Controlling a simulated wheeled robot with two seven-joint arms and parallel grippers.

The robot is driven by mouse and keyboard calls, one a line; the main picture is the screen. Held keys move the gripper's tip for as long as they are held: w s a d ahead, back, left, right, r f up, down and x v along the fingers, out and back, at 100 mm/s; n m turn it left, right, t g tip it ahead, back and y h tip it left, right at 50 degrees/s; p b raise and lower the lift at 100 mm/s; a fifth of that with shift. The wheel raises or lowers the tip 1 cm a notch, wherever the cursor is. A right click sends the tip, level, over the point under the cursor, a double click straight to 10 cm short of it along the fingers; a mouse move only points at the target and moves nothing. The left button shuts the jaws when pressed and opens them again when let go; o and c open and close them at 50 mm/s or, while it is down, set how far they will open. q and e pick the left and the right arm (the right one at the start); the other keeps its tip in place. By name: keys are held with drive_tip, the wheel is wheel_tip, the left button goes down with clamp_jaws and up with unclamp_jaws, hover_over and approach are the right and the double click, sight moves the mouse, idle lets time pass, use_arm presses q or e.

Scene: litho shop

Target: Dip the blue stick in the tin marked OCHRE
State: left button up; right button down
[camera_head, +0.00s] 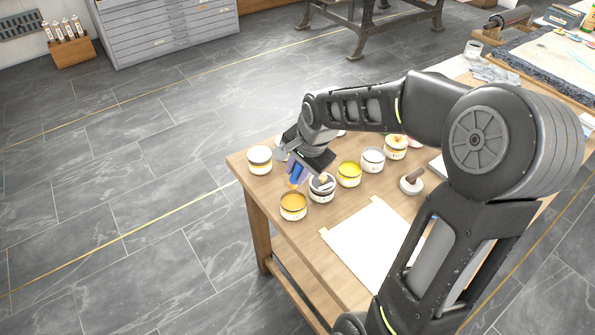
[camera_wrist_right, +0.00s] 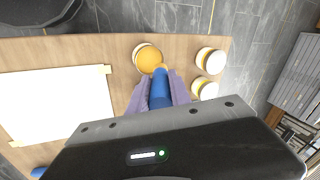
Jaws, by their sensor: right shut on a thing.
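The blue stick (camera_head: 297,174) is held tip down in my right gripper (camera_head: 300,168). The stick also shows in the right wrist view (camera_wrist_right: 160,92), between the two pale purple fingers, with a yellowish tip. An open tin of ochre-coloured paint (camera_head: 293,207) stands near the table's front left edge; its marking is not readable. In the right wrist view the same tin (camera_wrist_right: 148,60) lies just beyond the stick's tip. The tip appears at the tin's rim; I cannot tell whether it touches. My left gripper is out of view.
Other tins stand close by: a dark one (camera_head: 322,188), a bright yellow one (camera_head: 349,175), a pale grey one (camera_head: 373,160) and a white-sided one (camera_head: 260,160). A white sheet (camera_head: 368,250) lies taped on the wooden table (camera_head: 292,235).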

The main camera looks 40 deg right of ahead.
drive_tip(key=shift+f, duration=0.15)
drive_tip(key=shift+f+b, duration=2.05)
drive_tip(key=shift+f, duration=0.85)
drive_tip(key=shift+f+b, duration=0.65)
drive_tip(key=shift+b, duration=0.1)
idle(0.6)
drive_tip(key=shift+r+p, duration=2.35)
drive_tip(key=shift+r, duration=1.25)
